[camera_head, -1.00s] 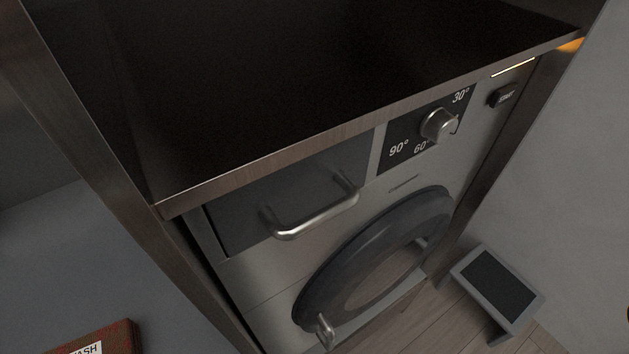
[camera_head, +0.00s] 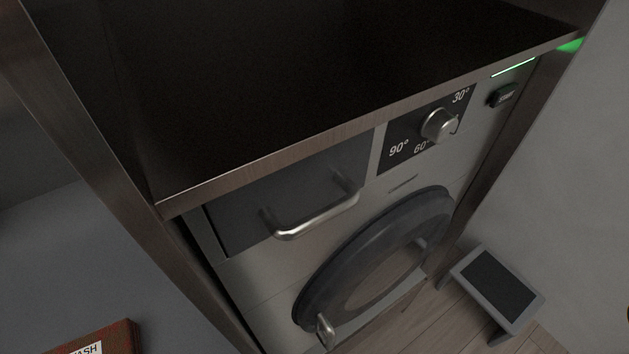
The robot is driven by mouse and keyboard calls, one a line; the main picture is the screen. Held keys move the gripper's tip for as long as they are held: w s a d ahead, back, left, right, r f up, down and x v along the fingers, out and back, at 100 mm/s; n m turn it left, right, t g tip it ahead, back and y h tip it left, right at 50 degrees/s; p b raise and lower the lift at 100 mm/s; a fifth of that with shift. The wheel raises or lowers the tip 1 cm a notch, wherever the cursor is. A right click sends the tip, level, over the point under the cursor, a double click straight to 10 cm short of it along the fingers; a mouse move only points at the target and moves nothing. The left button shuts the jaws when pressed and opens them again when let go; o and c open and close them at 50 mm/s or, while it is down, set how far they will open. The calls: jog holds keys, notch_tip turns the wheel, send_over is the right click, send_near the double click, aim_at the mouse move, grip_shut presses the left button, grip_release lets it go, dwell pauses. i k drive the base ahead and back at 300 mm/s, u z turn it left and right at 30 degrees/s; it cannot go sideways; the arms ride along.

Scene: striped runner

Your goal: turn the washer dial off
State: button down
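The washer (camera_head: 265,285) stands under a dark countertop, with its front facing to the lower right. Its silver dial (camera_head: 439,125) sits on a black panel (camera_head: 396,163) marked 30°, 60° and 90°. Which mark the dial points to, I cannot tell. A thin indicator light (camera_head: 513,68) above the start button (camera_head: 502,95) glows green. My gripper and arm are not in view.
A drawer (camera_head: 240,215) with a bar handle (camera_head: 315,217) is left of the dial panel. The round door (camera_head: 318,275) is below. The countertop edge (camera_head: 340,132) overhangs the front. A step stool (camera_head: 497,285) stands on the floor at right; a red box (camera_head: 118,338) is at lower left.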

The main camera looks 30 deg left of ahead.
aim_at(438, 126)
jog(key=k, duration=0.5)
jog(key=z, duration=1.75)
jog(key=i, duration=3.25)
jog(key=u, duration=4.5)
